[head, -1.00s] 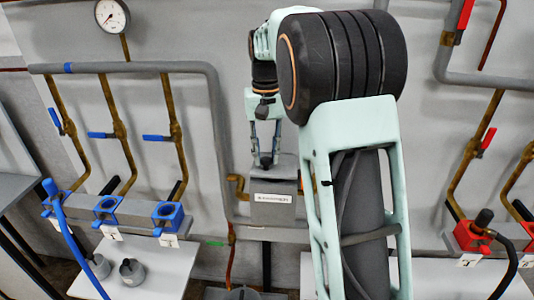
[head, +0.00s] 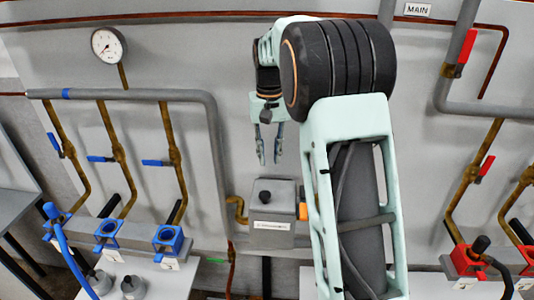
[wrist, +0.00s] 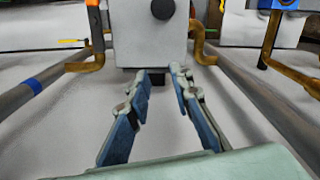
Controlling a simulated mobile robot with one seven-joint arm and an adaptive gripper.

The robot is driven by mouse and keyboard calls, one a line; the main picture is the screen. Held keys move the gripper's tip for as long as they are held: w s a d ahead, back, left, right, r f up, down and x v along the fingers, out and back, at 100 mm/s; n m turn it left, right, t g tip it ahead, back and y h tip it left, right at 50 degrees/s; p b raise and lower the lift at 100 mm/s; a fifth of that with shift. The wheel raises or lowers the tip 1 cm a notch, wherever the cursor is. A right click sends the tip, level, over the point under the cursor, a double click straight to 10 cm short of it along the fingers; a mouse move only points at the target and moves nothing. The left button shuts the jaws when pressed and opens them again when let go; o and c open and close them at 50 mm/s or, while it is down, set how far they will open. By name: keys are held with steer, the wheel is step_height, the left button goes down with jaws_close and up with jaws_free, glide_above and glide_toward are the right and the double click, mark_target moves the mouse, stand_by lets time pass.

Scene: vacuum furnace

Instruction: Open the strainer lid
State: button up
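The strainer is a grey box (head: 271,228) with a white label on its front, on the wall piping in the middle of the head view. Its lid (head: 283,191) looks closed and has a black knob (head: 265,197) on top. In the wrist view the grey box (wrist: 140,40) is at the top, with the black knob (wrist: 162,9) facing the camera. My gripper (head: 269,160) hangs above the box, fingers apart and empty, clear of the lid. In the wrist view both fingers of my gripper (wrist: 160,74) are spread with nothing between them.
Brass pipes join the box on both sides. A grey pipe (head: 215,140) runs down left of it. Blue-handled valves (head: 155,162) are at left, red-handled ones (head: 486,166) at right. A pressure gauge (head: 107,45) is at upper left. My arm hides the area right of the box.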

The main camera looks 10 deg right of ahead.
steer(key=shift+o, duration=1.3)
steer(key=shift+s+a, duration=0.15)
steer(key=shift+a, duration=0.05)
steer(key=shift+o, duration=1.1)
steer(key=shift+w+f, duration=0.1)
steer(key=shift+w, duration=0.1)
steer(key=shift+s, duration=0.1)
step_height(320, 180, up, 12)
